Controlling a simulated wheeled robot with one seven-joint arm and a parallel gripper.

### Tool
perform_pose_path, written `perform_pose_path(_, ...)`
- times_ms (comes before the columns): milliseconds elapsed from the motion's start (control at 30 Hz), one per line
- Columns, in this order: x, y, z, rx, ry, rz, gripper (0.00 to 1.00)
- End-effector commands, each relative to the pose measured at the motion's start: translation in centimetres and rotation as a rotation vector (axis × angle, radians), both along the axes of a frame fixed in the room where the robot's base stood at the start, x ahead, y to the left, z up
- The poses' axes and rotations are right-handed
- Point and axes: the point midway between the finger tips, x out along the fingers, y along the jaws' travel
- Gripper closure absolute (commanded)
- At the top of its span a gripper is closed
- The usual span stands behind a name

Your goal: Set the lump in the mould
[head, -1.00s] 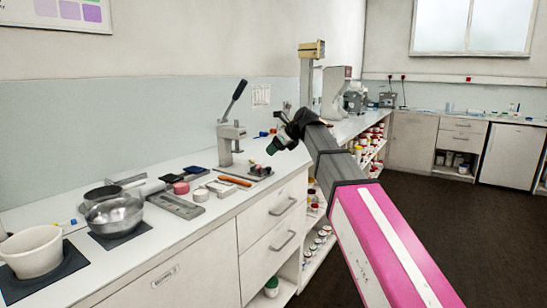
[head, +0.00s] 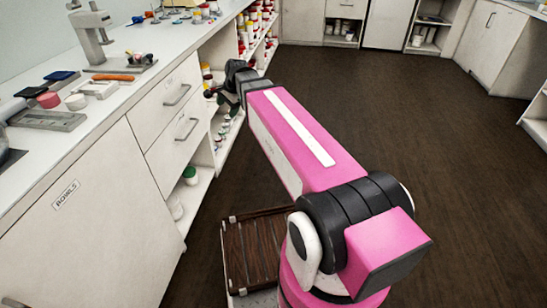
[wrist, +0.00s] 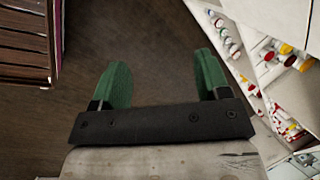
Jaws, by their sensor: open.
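My gripper (head: 228,98) is open, low in front of the open shelves beside the counter. In the wrist view its green fingers (wrist: 160,72) stand wide apart with only dark floor between them. I cannot tell for sure which thing is the lump or the mould. On the counter are a small red-pink round piece (head: 47,99), a small white round piece (head: 75,101) and a white block-like piece (head: 100,88). My gripper is apart from all of these.
A lever press (head: 95,35) stands on the counter (head: 120,100), near an orange-handled tool (head: 113,77). A grey metal plate (head: 48,120) lies nearer. Shelves of jars (head: 250,35) sit right of the drawers. The brown floor (head: 400,120) is open to the right.

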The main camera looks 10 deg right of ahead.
Motion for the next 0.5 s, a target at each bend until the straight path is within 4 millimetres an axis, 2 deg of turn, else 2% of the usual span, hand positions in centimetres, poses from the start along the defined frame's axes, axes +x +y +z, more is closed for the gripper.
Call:
perform_pose_path(33, -1.7, -1.9, -2.2, -0.046, -0.001, 0.069, 0.31)
perform_pose_path(200, -6.1, -7.0, -8.0, -0.190, -0.005, 0.347, 0.31)
perform_pose_path(400, -11.7, -12.0, -13.4, -0.310, 0.025, 0.676, 0.31)
perform_pose_path(500, -13.7, -13.7, -15.1, -0.344, 0.040, 0.802, 0.31)
